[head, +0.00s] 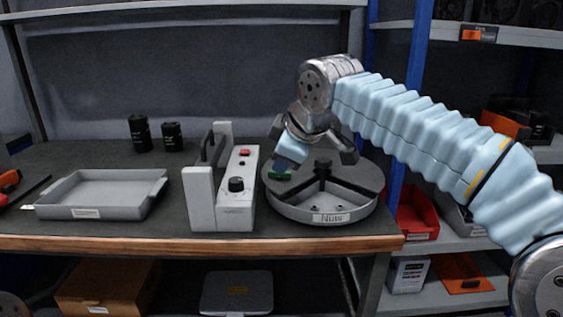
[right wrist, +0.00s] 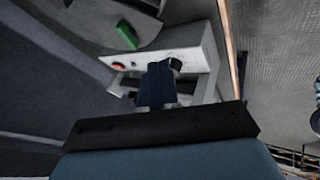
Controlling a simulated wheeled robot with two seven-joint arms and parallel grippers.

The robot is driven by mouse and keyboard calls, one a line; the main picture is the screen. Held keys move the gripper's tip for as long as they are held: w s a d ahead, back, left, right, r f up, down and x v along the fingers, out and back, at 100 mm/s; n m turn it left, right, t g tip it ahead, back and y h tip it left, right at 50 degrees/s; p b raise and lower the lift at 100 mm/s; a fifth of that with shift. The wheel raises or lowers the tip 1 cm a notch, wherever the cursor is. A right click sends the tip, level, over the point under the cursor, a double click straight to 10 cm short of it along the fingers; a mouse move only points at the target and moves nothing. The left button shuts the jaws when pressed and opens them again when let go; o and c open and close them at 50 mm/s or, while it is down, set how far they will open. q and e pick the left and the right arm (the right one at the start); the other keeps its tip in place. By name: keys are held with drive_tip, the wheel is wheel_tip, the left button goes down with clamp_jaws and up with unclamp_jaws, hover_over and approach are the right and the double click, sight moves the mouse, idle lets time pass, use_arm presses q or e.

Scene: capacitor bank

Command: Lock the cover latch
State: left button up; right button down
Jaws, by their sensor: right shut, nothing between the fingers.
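A light grey control box (head: 238,190) stands on the bench, with a red button (head: 244,152) and a black knob (head: 236,184) on top. A dark bar (head: 211,148) runs between grey uprights on its left side. I cannot make out which part is the cover latch. My right gripper (head: 285,162) is shut and empty, to the right of the box and above the round tray. In the right wrist view its dark fingers (right wrist: 157,86) overlap the box (right wrist: 195,55) in the picture; contact cannot be told. My left gripper is not in view.
A round grey divided tray (head: 329,216) sits right of the box, with a green block (head: 280,174) in it close to my right gripper. A shallow grey tray (head: 88,212) stands at left. Two black cylinders (head: 140,134) stand behind. Bench space between tray and box is clear.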

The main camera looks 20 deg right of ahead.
drive_tip(key=x, duration=0.3)
drive_tip(key=w+x, duration=0.1)
drive_tip(key=x, duration=0.2)
drive_tip(key=d+r+x, duration=0.1)
drive_tip(key=x, duration=0.2)
drive_tip(key=shift+w+d, duration=0.1)
drive_tip(key=shift+w, duration=0.1)
drive_tip(key=shift+w+d+f, duration=0.1)
drive_tip(key=shift+w+d, duration=0.25)
drive_tip(key=shift+w, duration=0.4)
